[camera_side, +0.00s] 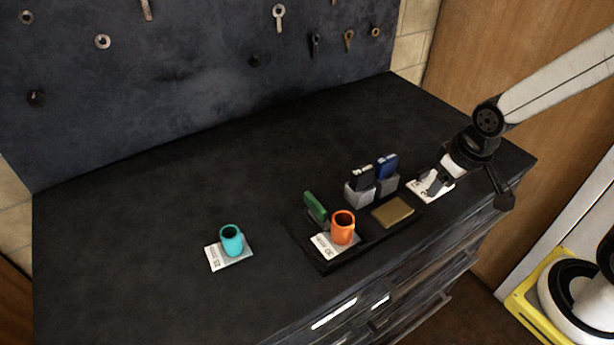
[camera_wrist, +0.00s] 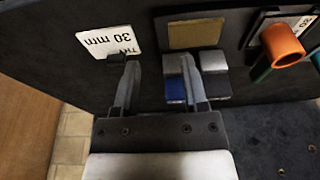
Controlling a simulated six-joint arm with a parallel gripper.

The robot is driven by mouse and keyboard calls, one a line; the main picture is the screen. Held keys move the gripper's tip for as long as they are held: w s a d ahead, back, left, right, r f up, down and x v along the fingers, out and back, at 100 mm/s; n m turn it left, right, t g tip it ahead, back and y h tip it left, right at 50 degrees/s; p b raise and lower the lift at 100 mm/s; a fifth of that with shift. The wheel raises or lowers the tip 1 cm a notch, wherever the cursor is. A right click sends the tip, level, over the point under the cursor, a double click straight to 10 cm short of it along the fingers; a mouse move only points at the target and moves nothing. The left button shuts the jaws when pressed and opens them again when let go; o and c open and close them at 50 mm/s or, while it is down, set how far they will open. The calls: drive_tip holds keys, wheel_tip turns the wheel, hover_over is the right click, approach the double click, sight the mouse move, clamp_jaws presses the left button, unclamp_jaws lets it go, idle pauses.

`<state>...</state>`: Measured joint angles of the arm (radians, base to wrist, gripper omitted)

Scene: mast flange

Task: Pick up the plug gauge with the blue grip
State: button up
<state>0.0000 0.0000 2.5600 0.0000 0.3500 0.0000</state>
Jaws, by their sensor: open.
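The plug gauge with the blue grip (camera_side: 387,165) stands with its blue part up on a grey block, at the right end of a pair in the side view. In the wrist view its blue grip (camera_wrist: 175,90) shows partly behind my right finger. A similar gauge with a black grip (camera_side: 362,178) stands close beside it on the left; in the wrist view it lies right of that finger. My gripper (camera_side: 437,184) is open and empty, to the right of the blue grip, over a white card. Its two fingers (camera_wrist: 160,64) are spread in the wrist view.
A dark tray (camera_side: 325,264) holds an orange cup (camera_side: 342,228). A green-gripped piece (camera_side: 315,206) and a brass plate (camera_side: 393,212) are nearby. A teal cup (camera_side: 231,241) stands on a card at left. The white card (camera_wrist: 108,38) reads "30 mm". The rear cabinet top is clear.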

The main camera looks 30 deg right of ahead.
drive_tip(key=shift+o, duration=1.2)
wheel_tip(320, 180, up, 4)
drive_tip(key=r+m+g, duration=0.1)
drive_tip(key=m+g, duration=0.2)
drive_tip(key=m, duration=1.5)
hover_over(387, 158)
drive_tip(key=shift+a+f, duration=0.15)
drive_tip(key=shift+f, duration=0.1)
drive_tip(key=shift+f, duration=3.9)
